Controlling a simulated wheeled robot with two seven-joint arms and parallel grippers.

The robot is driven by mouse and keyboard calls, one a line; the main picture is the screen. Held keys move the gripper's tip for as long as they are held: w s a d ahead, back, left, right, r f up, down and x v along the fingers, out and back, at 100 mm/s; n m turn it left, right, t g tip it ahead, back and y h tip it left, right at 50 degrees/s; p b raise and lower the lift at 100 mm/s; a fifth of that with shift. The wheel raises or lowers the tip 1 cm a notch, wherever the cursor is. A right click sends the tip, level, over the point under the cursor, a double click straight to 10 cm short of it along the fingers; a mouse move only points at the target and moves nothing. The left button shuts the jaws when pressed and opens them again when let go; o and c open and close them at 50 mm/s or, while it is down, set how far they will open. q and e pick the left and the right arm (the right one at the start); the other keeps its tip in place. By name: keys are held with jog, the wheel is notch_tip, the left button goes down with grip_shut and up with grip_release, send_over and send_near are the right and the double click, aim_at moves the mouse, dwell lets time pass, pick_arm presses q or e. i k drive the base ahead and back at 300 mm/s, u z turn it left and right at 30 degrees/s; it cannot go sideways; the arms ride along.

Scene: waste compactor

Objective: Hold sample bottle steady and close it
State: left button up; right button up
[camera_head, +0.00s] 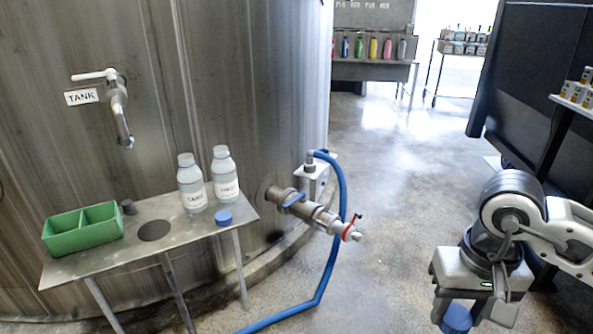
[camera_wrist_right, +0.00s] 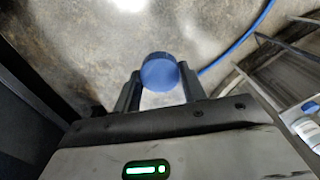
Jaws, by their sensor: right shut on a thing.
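Two white sample bottles stand upright side by side on a metal table (camera_head: 95,265). The left bottle (camera_head: 191,185) is labelled TANK; the label on the right bottle (camera_head: 225,175) is hard to read. A blue cap (camera_head: 223,217) lies on the table in front of them. My right gripper (camera_head: 470,312) is over the floor at the lower right, well away from the table. It is shut on another blue cap (camera_head: 456,318), which also shows between its fingers in the right wrist view (camera_wrist_right: 159,72). My left gripper is not in view.
A green two-part tray (camera_head: 82,228) and a small dark cap-like object (camera_head: 128,207) sit on the table's left. A tap (camera_head: 115,100) sticks out above. A valve (camera_head: 310,210) and blue hose (camera_head: 335,240) stand right of the table. The floor between is clear.

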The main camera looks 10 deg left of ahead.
aim_at(190, 178)
jog(key=i, duration=0.75)
jog(key=u, duration=0.9)
jog(key=i, duration=0.4)
jog(key=u, duration=0.35)
